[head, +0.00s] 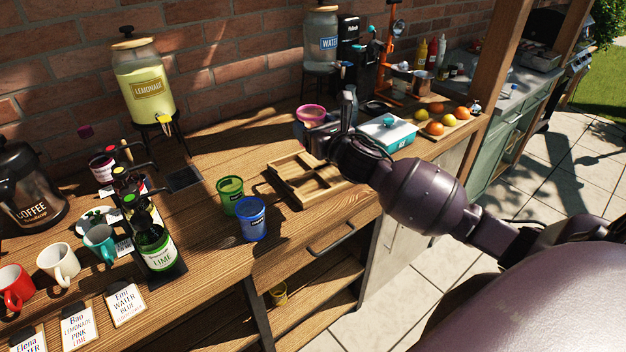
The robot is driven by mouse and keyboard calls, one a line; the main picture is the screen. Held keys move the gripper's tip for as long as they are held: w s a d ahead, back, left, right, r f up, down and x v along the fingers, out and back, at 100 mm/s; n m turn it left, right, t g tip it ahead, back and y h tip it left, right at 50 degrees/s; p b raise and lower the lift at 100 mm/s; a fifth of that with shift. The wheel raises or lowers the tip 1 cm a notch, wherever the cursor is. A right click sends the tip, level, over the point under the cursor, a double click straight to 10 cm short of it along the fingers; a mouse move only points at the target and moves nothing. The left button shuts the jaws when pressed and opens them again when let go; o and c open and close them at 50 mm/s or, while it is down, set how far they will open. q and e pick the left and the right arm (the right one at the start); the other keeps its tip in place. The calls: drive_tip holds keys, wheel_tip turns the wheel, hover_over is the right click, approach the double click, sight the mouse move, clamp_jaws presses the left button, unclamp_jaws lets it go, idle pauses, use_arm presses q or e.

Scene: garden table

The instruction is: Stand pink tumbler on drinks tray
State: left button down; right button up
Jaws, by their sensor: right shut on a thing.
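The pink tumbler (309,114) shows its pink rim beyond the wooden tray. My right gripper (321,130) is shut on it; the gripper and wrist hide much of its body. I cannot tell how high the tumbler is above the counter. The drinks tray looks to be the wooden tray (284,181) with dividers, lying empty on the counter in front of the tumbler, partly behind my right wrist. My left gripper is not in view.
A green tumbler (231,196) and a blue tumbler (251,220) stand left of the tray. A teal-and-white box (386,134) and a fruit board (462,125) are to the right. Syrup bottles (155,246) and mugs (58,262) fill the left side. The lemonade dispenser (143,85) stands behind.

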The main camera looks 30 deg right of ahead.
wheel_tip(320, 180, down, 11)
drive_tip(key=shift+f+b, duration=0.15)
drive_tip(key=shift+b, duration=0.6)
drive_tip(key=shift+f, duration=1.7)
drive_tip(key=shift+f+b, duration=0.1)
drive_tip(key=shift+b, duration=0.2)
drive_tip(key=shift+f, duration=0.15)
drive_tip(key=o, duration=1.1)
drive_tip(key=shift+r, duration=0.2)
